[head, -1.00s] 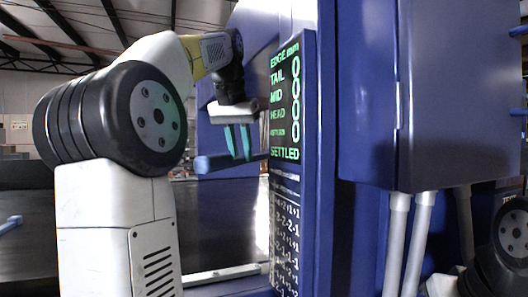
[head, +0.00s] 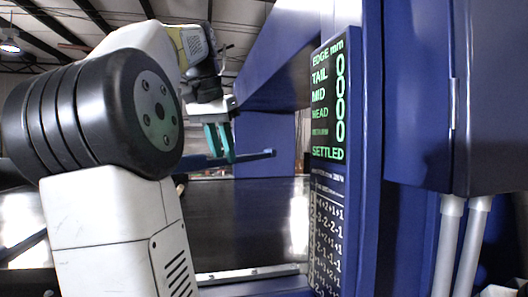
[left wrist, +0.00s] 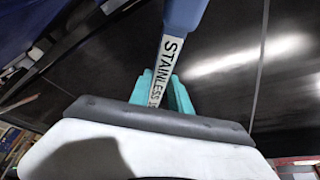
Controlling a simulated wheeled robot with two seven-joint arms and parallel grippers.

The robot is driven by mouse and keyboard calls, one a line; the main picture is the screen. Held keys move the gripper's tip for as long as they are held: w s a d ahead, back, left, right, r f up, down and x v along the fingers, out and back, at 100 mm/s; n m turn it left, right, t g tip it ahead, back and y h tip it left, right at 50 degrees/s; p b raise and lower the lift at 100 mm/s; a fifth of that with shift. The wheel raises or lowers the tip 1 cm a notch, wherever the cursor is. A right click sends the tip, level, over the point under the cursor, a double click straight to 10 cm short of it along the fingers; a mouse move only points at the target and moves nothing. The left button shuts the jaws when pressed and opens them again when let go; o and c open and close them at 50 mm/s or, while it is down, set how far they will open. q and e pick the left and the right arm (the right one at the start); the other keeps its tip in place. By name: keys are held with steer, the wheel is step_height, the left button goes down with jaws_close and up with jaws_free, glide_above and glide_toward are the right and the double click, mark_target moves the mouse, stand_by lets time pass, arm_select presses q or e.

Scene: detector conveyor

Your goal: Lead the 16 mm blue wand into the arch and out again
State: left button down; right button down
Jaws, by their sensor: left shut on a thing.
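The blue wand (head: 258,155) lies nearly level in the head view, its right end in plain sight. My left gripper (head: 220,158) is shut on it with teal fingers. In the left wrist view the wand (left wrist: 186,14) runs up from between the fingers (left wrist: 166,92), with a white label reading "STAINLESS" on its shaft. The blue arch (head: 278,62) stands to the right, with its near post and display panel (head: 328,105). The wand's tip overlaps the far blue post (head: 262,128) in the picture; I cannot tell if it is inside the opening. My right gripper is out of view.
A dark, shiny conveyor belt (head: 235,220) runs below the wand, with a pale rail (head: 250,273) along its near edge. The display reads zeros and "SETTLED". A blue cabinet (head: 425,90) with grey pipes (head: 448,235) stands at the right.

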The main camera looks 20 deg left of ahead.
arm_select(q)
steer(key=s+a, duration=1.3)
steer(key=a, duration=0.5)
steer(key=shift+s, duration=0.3)
